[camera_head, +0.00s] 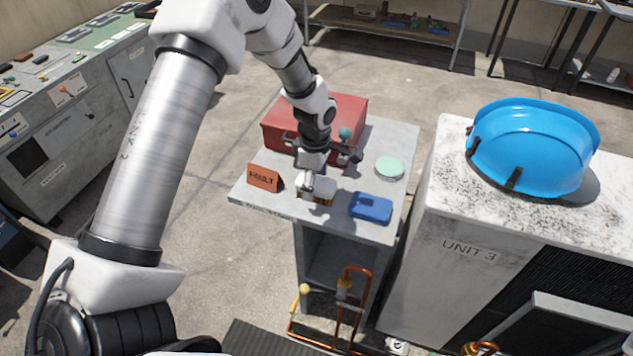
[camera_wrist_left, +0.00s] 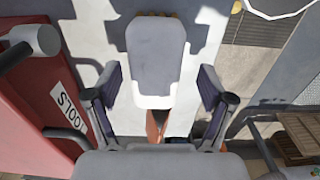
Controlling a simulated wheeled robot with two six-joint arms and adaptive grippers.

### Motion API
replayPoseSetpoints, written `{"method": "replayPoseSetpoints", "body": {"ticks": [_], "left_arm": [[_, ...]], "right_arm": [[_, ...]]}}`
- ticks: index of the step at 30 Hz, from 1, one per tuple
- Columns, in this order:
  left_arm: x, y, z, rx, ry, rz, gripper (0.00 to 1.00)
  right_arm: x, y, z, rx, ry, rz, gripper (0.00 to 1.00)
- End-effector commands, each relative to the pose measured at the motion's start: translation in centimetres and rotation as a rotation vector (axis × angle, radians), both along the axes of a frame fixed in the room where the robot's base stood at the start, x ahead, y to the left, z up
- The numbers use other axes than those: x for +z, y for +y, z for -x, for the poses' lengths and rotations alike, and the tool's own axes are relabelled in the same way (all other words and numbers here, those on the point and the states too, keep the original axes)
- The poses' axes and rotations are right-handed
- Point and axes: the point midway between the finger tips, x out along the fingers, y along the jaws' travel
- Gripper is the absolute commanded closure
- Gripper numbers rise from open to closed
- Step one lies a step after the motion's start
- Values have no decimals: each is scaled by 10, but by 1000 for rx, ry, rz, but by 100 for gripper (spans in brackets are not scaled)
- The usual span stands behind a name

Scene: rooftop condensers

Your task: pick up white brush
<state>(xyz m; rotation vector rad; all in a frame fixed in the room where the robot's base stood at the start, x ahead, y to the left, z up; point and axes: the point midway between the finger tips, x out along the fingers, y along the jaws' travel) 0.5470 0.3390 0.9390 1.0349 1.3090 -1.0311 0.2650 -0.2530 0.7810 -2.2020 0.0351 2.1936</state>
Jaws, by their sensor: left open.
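The white brush (camera_head: 321,192) lies near the front edge of the small grey table, with yellowish bristles at its edge. In the left wrist view the pale brush (camera_wrist_left: 155,55) fills the middle, bristles just showing at its far end. My left gripper (camera_head: 312,178) is right above it and partly covers it in the head view. In the wrist view the gripper's two fingers (camera_wrist_left: 158,88) are spread, one to each side of the brush, with gaps visible. I cannot tell how high the fingertips are above the table. My right gripper is not in view.
The table (camera_head: 262,203) also holds a red box (camera_head: 350,108) behind the gripper, an orange FAULT sign (camera_head: 263,178) to the left, a blue object (camera_head: 371,208) and a pale green disc (camera_head: 389,168) to the right. A condenser unit (camera_head: 470,215) with a blue helmet (camera_head: 535,150) stands at right.

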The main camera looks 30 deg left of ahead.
Motion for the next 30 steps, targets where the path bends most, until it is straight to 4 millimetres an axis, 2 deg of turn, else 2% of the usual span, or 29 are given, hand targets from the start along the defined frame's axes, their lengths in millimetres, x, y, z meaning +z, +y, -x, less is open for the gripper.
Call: {"method": "replayPoseSetpoints", "body": {"ticks": [3,9,11,15,26,30], "left_arm": [[-14,0,0,0,0,0,19],[-17,0,0,0,-2,0,19],[-17,0,0,0,-2,0,36],[-17,0,0,0,-1,0,86],[-16,0,0,0,-1,0,86],[-9,0,-1,0,-3,0,86]], "right_arm": [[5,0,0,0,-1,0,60],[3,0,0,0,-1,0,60],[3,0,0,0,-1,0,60],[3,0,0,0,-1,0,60],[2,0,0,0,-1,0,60],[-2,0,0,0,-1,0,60]]}}
